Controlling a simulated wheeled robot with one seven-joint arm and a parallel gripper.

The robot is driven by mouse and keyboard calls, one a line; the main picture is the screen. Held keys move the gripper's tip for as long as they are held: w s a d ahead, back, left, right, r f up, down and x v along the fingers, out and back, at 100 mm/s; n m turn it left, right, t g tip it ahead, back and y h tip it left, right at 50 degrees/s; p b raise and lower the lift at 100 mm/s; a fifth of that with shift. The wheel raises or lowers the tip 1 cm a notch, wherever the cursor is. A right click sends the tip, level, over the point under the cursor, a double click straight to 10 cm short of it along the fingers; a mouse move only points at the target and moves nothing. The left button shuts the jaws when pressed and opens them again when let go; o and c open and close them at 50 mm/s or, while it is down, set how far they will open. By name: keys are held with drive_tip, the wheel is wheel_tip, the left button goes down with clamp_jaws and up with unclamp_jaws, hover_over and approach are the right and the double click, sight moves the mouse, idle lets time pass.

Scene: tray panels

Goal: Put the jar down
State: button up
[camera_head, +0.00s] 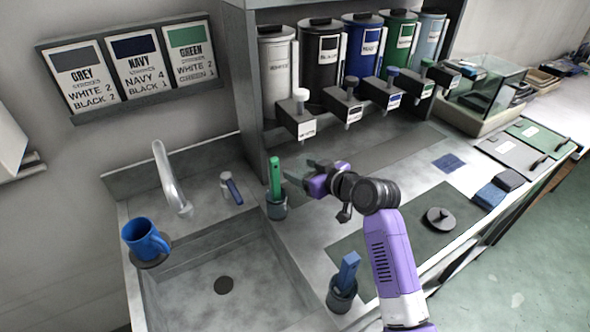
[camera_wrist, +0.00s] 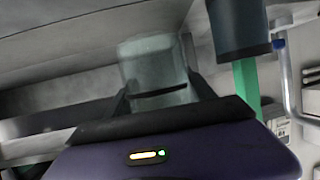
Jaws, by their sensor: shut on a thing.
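The jar (camera_wrist: 155,62) is a clear, greenish-grey glass vessel in the wrist view, between the two dark fingers of my gripper (camera_wrist: 160,98). My gripper is shut on it. In the head view my gripper (camera_head: 303,177) is over the counter, just right of the green-handled tool and in front of the dispensers. The jar is small and faint there, and its base and any gap to the counter cannot be made out.
A dark pot (camera_head: 276,211) with a green-handled tool (camera_head: 274,178) stands close left of my gripper. Dispenser spouts (camera_head: 300,122) overhang behind. A pot with a blue-handled tool (camera_head: 347,272), a dark lid (camera_head: 440,218) and a sink (camera_head: 205,285) are nearer. The dark mat (camera_head: 385,235) has bare room.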

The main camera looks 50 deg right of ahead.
sight(301, 165)
drive_tip(key=w, duration=0.3)
drive_tip(key=shift+w+d, duration=0.25)
drive_tip(key=shift+w, duration=0.05)
drive_tip(key=shift+f+p, duration=0.35)
drive_tip(key=shift+f, duration=1.4)
drive_tip(key=o, duration=1.7)
drive_tip(key=shift+f, duration=0.15)
drive_tip(key=shift+r, duration=0.2)
drive_tip(key=shift+s, duration=0.35)
drive_tip(key=v, duration=1.1)
drive_tip(key=shift+s+r+b, duration=0.1)
drive_tip(key=shift+r+b, duration=0.1)
drive_tip(key=shift+b, duration=0.2)
